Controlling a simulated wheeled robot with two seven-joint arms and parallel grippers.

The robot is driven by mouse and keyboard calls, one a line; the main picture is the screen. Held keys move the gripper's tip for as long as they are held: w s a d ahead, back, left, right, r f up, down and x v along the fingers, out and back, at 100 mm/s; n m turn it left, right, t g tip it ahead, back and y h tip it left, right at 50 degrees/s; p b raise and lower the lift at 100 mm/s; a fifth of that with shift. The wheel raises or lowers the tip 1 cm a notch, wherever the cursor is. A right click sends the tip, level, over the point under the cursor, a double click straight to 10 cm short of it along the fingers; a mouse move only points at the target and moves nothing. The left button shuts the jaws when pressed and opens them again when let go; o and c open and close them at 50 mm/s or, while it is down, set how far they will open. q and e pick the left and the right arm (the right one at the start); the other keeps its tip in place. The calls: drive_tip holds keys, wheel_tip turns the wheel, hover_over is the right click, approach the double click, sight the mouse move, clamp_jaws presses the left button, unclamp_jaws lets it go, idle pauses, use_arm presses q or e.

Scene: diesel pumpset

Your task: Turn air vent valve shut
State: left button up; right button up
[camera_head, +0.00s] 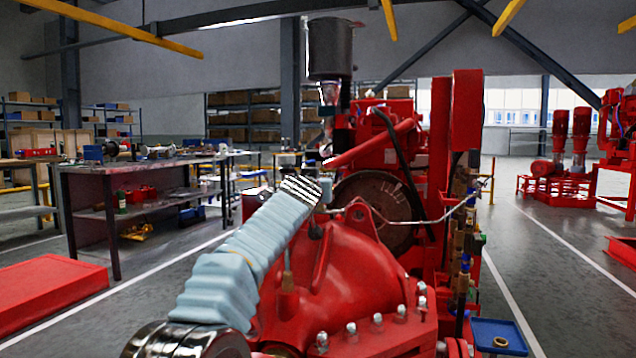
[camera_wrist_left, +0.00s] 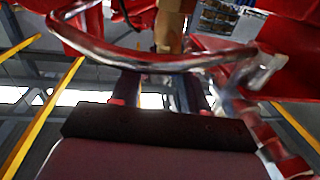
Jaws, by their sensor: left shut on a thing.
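My left arm reaches in from the lower left over the red pump casing (camera_head: 345,262). Its gripper end is small and cluttered in the head view, near the top of the casing. In the wrist view my left gripper (camera_wrist_left: 160,82) has its two dark fingers pointing up toward a brass fitting (camera_wrist_left: 170,28), which looks like part of the air vent valve. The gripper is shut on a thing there. A shiny curved pipe (camera_wrist_left: 150,58) crosses at the fingertips and hides the exact grip. The valve handle's angle cannot be told. My right gripper is not in view.
The red diesel engine (camera_head: 378,140) stands just behind the pump, with a dark cylinder (camera_head: 330,48) above. A thin silvery tube (camera_head: 425,220) runs to the right. A blue tray (camera_head: 498,338) sits at the lower right. A workbench (camera_head: 140,170) stands at left.

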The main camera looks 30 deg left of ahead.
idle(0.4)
use_arm(q)
drive_tip(key=o, duration=1.1)
drive_tip(key=shift+c, duration=0.2)
drive_tip(key=shift+s+d+f+b, duration=0.15)
drive_tip(key=shift+s+b, duration=0.1)
drive_tip(key=shift+b, duration=0.15)
drive_tip(key=b+v, duration=0.5)
drive_tip(key=v, duration=0.2)
